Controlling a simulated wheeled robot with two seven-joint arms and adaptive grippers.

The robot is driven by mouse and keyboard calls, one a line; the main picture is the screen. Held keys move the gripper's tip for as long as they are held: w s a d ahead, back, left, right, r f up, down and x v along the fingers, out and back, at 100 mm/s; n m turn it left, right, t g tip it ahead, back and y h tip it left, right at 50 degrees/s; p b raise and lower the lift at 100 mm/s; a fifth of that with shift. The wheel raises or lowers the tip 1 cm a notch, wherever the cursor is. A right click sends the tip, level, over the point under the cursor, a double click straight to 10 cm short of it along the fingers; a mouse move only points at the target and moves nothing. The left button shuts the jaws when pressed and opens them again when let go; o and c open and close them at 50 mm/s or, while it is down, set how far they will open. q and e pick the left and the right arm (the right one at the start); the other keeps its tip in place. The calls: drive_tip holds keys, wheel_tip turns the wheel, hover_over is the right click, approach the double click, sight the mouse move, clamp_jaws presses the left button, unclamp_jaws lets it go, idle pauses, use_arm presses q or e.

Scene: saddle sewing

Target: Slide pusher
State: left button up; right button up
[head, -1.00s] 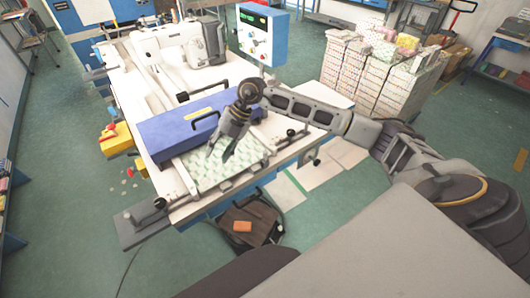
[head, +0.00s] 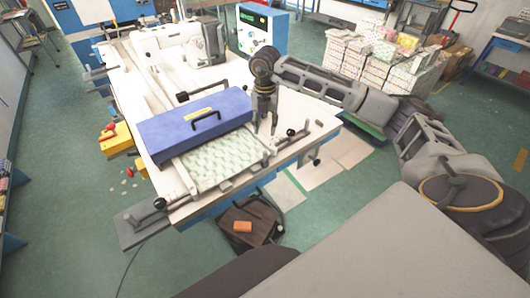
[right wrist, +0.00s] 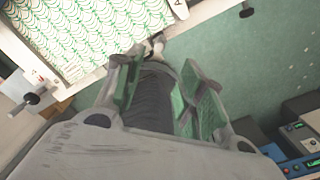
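A blue box-shaped cover (head: 160,137) with a black handle and yellow label spans the white machine table. A sheet with a green leaf pattern (head: 225,157) lies in front of it, and also fills the upper left of the right wrist view (right wrist: 85,35). Black knobs stand at the table's front left (head: 160,203) and right (head: 291,132). I cannot tell for sure which part is the pusher. My right gripper (head: 265,131) points down just right of the cover and sheet. Its fingers (right wrist: 167,88) are apart. Nothing is clearly held. My left gripper is out of view.
A sewing head (head: 165,48) and a blue control box (head: 262,30) stand at the back. A stool with an orange item (head: 242,226) is below the table's front edge. Stacked boxes (head: 370,65) stand at right. Green floor is open to the left.

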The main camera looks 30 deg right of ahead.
sight(265, 152)
drive_tip(key=shift+f, duration=0.1)
drive_tip(key=shift+f+p, duration=1.35)
drive_tip(key=shift+f, duration=5.45)
clamp_jaws()
